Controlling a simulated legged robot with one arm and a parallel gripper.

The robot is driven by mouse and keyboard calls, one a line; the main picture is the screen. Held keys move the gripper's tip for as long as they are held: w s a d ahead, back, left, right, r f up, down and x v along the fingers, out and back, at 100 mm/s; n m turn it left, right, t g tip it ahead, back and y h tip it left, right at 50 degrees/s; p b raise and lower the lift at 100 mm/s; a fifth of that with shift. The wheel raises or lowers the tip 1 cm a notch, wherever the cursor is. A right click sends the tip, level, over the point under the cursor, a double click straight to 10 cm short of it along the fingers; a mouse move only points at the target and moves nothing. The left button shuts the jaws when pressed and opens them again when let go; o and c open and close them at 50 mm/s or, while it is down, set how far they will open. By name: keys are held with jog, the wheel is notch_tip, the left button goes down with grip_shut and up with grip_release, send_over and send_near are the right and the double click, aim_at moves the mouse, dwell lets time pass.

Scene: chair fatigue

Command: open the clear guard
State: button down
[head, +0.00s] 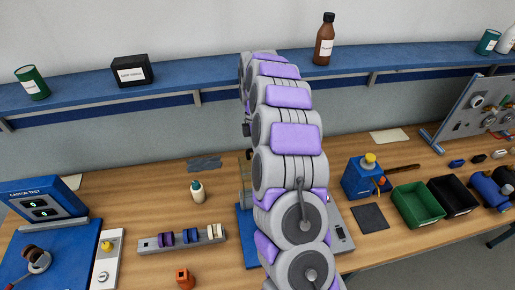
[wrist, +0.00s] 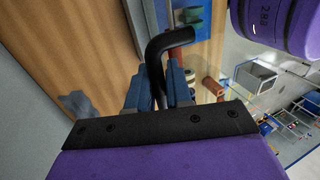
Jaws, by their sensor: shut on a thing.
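In the wrist view my gripper (wrist: 160,88) has its blue fingers closed around a bent black handle (wrist: 170,40). One finger lies on each side of the handle's straight part, and the bent end sticks out past the fingertips to the right. A see-through panel, which looks like the clear guard (wrist: 236,92), shows faintly to the right of the fingers. I cannot tell how far open it is. In the head view my arm hides the gripper, the handle and most of the machine; only parts of its blue base (head: 246,238) show.
On the bench, left of my arm, are a small bottle (head: 197,190), a rack of rollers (head: 182,238) and an orange block (head: 185,278). To the right are a blue device (head: 360,181), a green bin (head: 417,204) and a black bin (head: 453,196). A shelf (head: 190,86) runs behind.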

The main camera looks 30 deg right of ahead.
jog(key=c, duration=1.3)
grip_release()
jog(key=shift+w+d+f, duration=0.15)
jog(key=shift+w, duration=0.05)
jog(key=shift+o, duration=0.8)
jog(key=shift+d+r, duration=0.1)
jog(key=shift+r, duration=0.2)
jog(key=shift+w+r, duration=0.2)
jog(key=shift+r, duration=0.2)
jog(key=shift+v, duration=3.25)
